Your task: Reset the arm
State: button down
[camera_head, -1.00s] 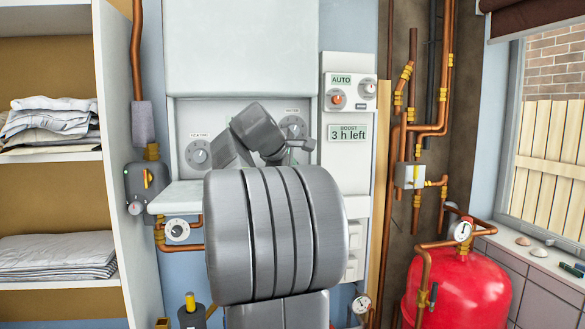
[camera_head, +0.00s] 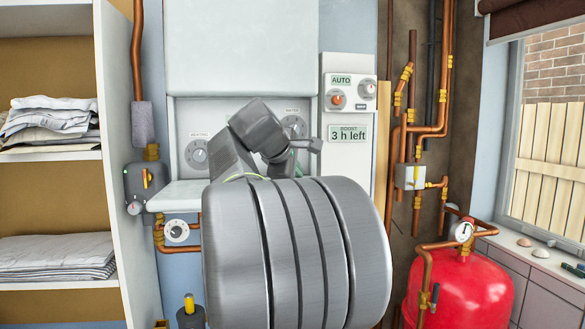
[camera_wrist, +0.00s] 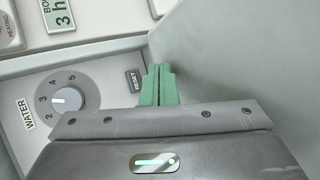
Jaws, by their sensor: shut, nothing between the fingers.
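My gripper (camera_wrist: 158,85) has green fingers that are shut together and empty. In the wrist view they point at the boiler's control panel, just right of a small dark RESET button (camera_wrist: 136,80); I cannot tell whether they touch the panel. The WATER knob (camera_wrist: 62,100) is left of the fingers, and it also shows behind my arm in the head view (camera_head: 294,126). In the head view my own arm links cover the lower panel and hide the fingertips and the RESET button.
The HEATING knob (camera_head: 197,154) is left of my arm. Copper pipes (camera_head: 415,110) and a red tank (camera_head: 465,290) stand right. A linen shelf (camera_head: 50,153) stands left.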

dwell(0.4)
jog(key=shift+w, duration=0.5)
jog(key=shift+w+a, duration=0.15)
jog(key=shift+w, duration=0.15)
jog(key=shift+w+f+b, duration=0.1)
jog(key=shift+f+b, duration=0.15)
jog(key=shift+b, duration=0.65)
jog(key=s, duration=0.2)
jog(key=s+b, duration=0.1)
jog(key=s+d, duration=0.1)
jog(key=s, duration=0.1)
jog(key=shift+s+r, duration=0.25)
jog(key=shift+s, duration=0.05)
